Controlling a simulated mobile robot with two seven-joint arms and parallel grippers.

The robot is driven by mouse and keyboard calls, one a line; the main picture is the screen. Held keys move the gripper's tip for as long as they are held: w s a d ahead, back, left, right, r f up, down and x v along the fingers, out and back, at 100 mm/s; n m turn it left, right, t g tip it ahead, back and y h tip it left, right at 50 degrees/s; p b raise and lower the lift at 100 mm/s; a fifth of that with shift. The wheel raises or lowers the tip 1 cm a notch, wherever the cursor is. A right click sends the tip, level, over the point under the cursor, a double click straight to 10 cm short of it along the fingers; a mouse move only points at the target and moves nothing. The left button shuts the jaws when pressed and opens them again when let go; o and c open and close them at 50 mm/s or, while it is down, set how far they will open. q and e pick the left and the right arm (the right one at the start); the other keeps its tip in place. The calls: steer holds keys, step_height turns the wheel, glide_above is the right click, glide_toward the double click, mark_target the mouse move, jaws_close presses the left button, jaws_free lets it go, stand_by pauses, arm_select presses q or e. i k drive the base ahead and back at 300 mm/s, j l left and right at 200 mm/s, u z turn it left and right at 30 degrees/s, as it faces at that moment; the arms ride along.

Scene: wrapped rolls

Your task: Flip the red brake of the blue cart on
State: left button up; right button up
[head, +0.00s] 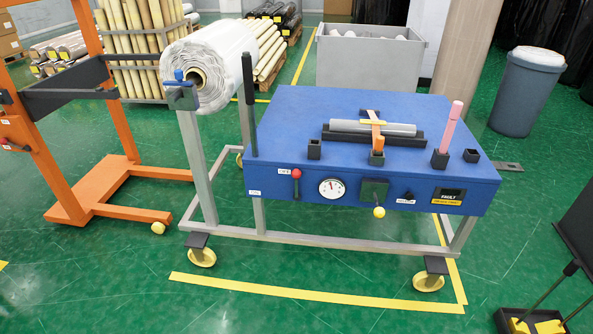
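The blue cart (300,118) stands in the middle of the head view, a blue box on a grey metal frame with yellow casters. The red brake (296,175) is a small lever with a red ball knob on the left of the cart's front panel. Its knob is at the upper end, above a dark stem, beside a small white label too small to read surely. Nothing covers the brake. Neither of my grippers shows in the head view.
The front panel also has a round gauge (332,188), a yellow-knobbed lever (379,212) and a FAULT display (449,196). A wrapped roll (212,62) hangs at the cart's left. An orange frame (98,190) stands further left. Green floor is clear in front.

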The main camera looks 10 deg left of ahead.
mark_target(295, 173)
steer(key=i+u, duration=0.35)
steer(key=i, duration=0.15)
steer(key=i+u, duration=0.35)
steer(key=i, duration=0.15)
steer(key=i+l+u, duration=0.2)
steer(key=i+u, duration=0.15)
steer(key=i, duration=0.1)
